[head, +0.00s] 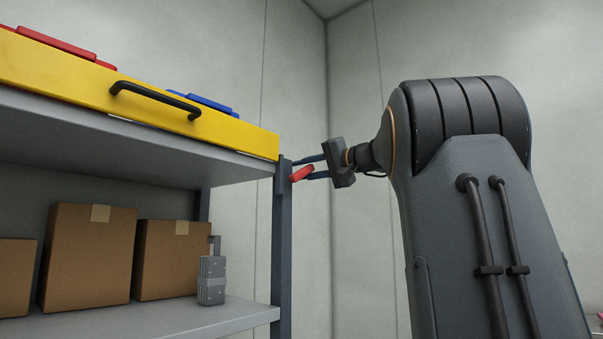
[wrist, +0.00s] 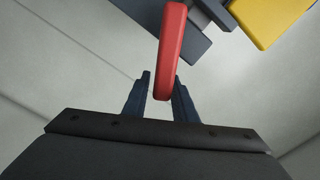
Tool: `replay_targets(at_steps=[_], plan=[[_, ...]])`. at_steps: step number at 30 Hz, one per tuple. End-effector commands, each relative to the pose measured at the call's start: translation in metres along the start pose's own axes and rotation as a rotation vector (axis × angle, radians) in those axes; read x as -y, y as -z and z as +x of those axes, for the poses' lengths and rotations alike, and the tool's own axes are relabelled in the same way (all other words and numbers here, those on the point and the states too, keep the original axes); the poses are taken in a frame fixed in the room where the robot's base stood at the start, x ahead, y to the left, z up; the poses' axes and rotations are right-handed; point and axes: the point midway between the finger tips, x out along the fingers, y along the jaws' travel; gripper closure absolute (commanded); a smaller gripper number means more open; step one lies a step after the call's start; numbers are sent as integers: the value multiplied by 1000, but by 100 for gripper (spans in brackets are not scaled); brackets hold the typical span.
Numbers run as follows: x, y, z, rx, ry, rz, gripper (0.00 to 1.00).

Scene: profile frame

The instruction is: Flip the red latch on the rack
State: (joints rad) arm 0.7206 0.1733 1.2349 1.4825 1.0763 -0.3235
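The red latch (head: 302,174) sticks out to the right from the rack's grey front post (head: 282,230) in the head view, just under the yellow drawer's level. In the wrist view the red latch (wrist: 171,50) runs down from the top, its free end between the two dark blue fingers. My gripper (head: 310,167) is at the latch from the right, one finger above it and one below. In the wrist view my gripper (wrist: 160,90) shows its fingers apart, with a small gap on the left side of the latch; contact on the right side cannot be told.
A yellow drawer (head: 60,80) with a black handle (head: 155,99) fills the rack's upper shelf, with red and blue items on top. Cardboard boxes (head: 90,255) and a grey case (head: 212,278) stand on the lower shelf (head: 200,322). The space right of the post is free apart from my arm.

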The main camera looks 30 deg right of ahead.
Motion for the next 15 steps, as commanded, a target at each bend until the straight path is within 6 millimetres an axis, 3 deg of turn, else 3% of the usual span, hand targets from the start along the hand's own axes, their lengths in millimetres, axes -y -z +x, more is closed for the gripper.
replay_targets(at_steps=[9,15], plan=[[-3,0,-51,-4,-2,0,75],[-1,0,-66,-2,-1,0,75]])
